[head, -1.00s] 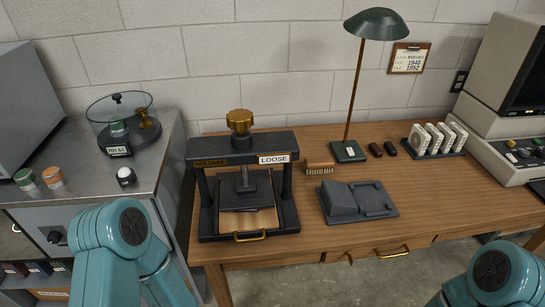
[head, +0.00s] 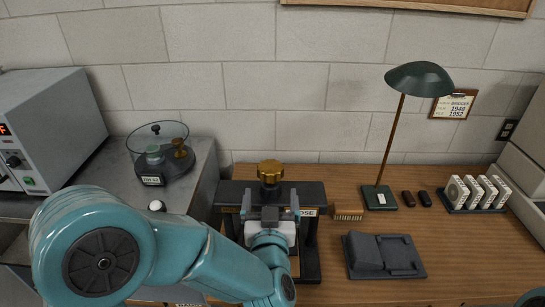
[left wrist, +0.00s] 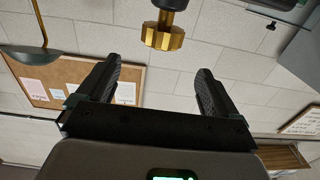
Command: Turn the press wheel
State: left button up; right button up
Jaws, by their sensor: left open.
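The press wheel (head: 270,171) is a gold knob on top of the dark press (head: 309,262) on the wooden desk. It also shows in the left wrist view (left wrist: 163,38), beyond the fingertips and between their lines. My left gripper (head: 270,203) is in front of the press, fingers pointing at the wheel. It is open and empty, its two dark fingers apart in the left wrist view (left wrist: 158,66). The wheel looks clear of both fingers. My left arm and gripper hide much of the press and part of its LOOSE label. My right gripper is out of view.
A green desk lamp (head: 418,78) and a brush (head: 348,214) stand right of the press. A dark grey device (head: 384,256) lies at its right front. A clear round container (head: 158,152) is on the metal counter at left. Bare wall is behind the wheel.

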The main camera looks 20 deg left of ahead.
aim_at(270, 161)
pick_arm(q)
jog(key=p+x, duration=0.3)
jog(key=x, duration=0.9)
jog(key=shift+a+r+p, duration=0.1)
jog(key=shift+a+p, duration=0.1)
jog(key=shift+p, duration=0.1)
jog(key=shift+w, duration=0.7)
jog(key=shift+a, duration=0.1)
